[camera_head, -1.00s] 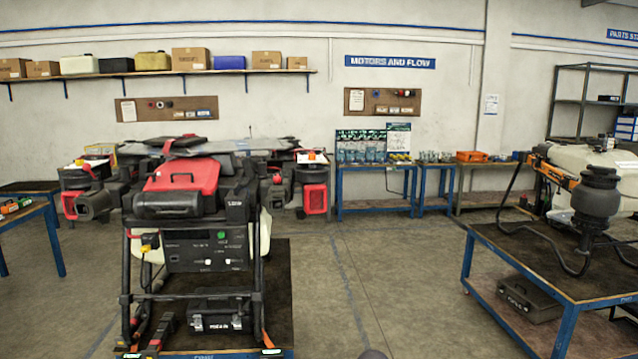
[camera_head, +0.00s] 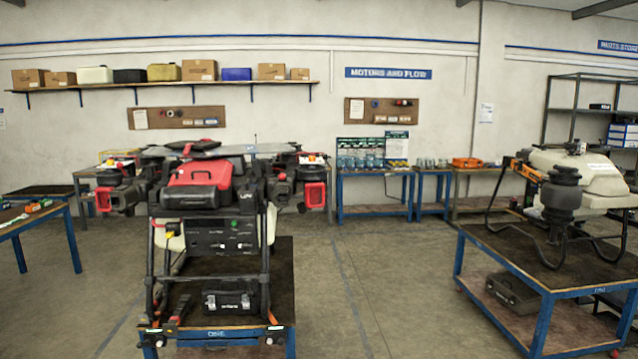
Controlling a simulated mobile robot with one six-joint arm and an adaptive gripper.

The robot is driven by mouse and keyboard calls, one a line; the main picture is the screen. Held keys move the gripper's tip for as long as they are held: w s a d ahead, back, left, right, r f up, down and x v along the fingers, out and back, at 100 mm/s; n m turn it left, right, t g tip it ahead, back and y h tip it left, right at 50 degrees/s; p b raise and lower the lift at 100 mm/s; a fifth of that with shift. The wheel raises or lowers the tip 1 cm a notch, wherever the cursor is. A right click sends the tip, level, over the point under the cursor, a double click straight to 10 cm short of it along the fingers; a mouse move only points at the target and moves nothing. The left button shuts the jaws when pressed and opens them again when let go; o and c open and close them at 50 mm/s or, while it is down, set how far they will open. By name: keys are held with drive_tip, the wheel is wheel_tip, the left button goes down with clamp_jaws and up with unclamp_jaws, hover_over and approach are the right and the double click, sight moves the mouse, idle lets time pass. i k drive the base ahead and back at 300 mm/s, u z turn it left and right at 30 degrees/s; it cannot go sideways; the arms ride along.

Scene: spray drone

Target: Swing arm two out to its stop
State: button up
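The spray drone (camera_head: 222,240) stands on a blue-framed cart in the left half of the head view. It has a black frame, a red and black pack (camera_head: 200,184) on top and a pale tank behind. Its arms look folded in close around the body, with red-ended motor units at the left (camera_head: 104,198) and right (camera_head: 315,194). I cannot tell which one is arm two; no number is readable on them. My gripper is not in view.
The drone's cart (camera_head: 220,336) has a dark top. A blue cart (camera_head: 505,258) at right holds a black and white machine (camera_head: 575,180). A blue table (camera_head: 45,218) is at left, with benches along the back wall. The floor (camera_head: 385,270) between the carts is clear.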

sight(313, 185)
drive_tip(key=k, duration=0.15)
drive_tip(key=z, duration=0.55)
drive_tip(key=i, duration=1.35)
drive_tip(key=z, duration=0.35)
drive_tip(key=i, duration=1.65)
drive_tip(key=u, duration=1.1)
drive_tip(key=i, duration=0.8)
drive_tip(key=u, duration=0.4)
